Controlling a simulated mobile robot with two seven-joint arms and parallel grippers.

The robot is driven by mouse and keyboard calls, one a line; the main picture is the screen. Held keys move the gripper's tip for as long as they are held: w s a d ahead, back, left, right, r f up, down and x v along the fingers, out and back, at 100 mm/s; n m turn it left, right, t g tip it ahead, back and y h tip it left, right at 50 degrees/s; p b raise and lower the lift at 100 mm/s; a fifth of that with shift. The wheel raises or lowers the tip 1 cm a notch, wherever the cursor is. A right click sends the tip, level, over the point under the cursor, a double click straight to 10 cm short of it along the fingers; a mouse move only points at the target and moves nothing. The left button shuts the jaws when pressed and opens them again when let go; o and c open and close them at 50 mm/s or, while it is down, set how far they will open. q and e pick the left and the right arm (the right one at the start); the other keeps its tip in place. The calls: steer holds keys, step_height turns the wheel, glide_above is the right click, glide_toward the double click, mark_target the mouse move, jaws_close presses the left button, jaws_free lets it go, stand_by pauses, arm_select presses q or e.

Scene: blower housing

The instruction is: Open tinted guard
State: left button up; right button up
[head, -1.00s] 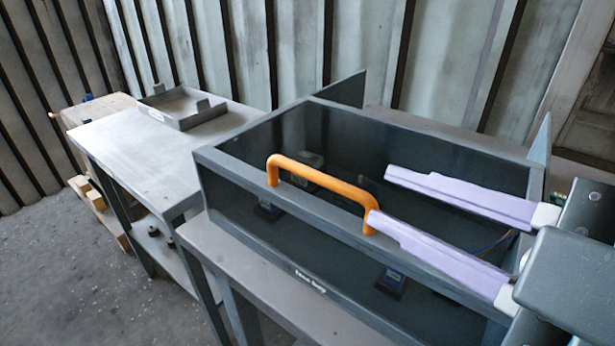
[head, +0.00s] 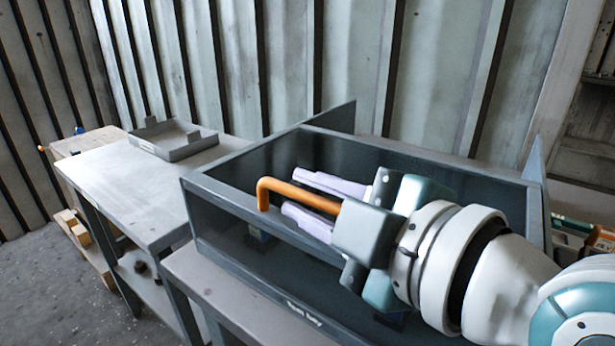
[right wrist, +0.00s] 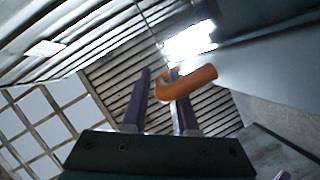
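The tinted guard (head: 230,204) is a dark see-through panelled box cover with a grey frame, down on the bench at the centre of the head view. Its orange handle (head: 270,187) runs along the front top rail. My right gripper (head: 291,192) is over the handle, with its lilac fingers apart, one on each side of the bar. In the right wrist view the handle (right wrist: 190,82) crosses close to one finger; firm contact cannot be told. My wrist hides the handle's right end. My left gripper is in neither current view.
A grey side table (head: 125,178) with a shallow metal tray (head: 175,146) stands to the left. A wooden crate (head: 90,140) is behind it. A corrugated wall closes the back. Floor is open at lower left.

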jaws_close()
stand_by(1.4)
